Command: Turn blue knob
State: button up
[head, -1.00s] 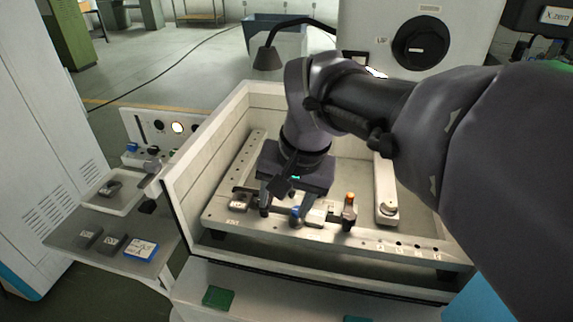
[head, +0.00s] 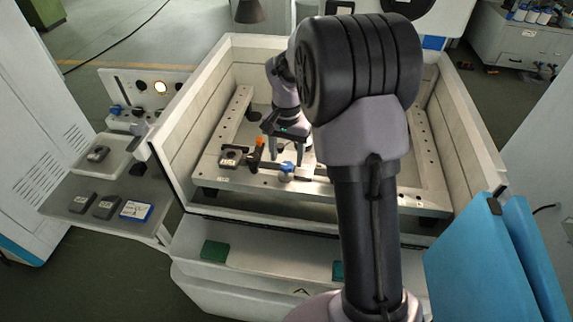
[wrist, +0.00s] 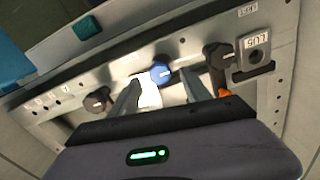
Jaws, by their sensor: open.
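The blue knob (head: 287,168) sits on the front rail of the pale frame inside the machine's tub. In the wrist view the blue knob (wrist: 160,73) shows just past a white patch, between dark-handled knobs on either side. My gripper (wrist: 160,84) is open and empty. Its two fingers point toward the rail, one on each side of the blue knob in the picture. I cannot tell whether they touch it. In the head view my gripper (head: 288,146) is just behind the knob, and my arm hides the rail to its right.
A dark knob (wrist: 218,55) with an orange part stands close beside one finger; another dark knob (wrist: 97,100) is on the other side. A labelled block (head: 230,155) is on the rail. Tub walls surround the frame. A control panel (head: 137,95) and shelf are at left.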

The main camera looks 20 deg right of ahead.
notch_tip(320, 180, down, 2)
jog(key=shift+f, duration=0.2)
grip_shut()
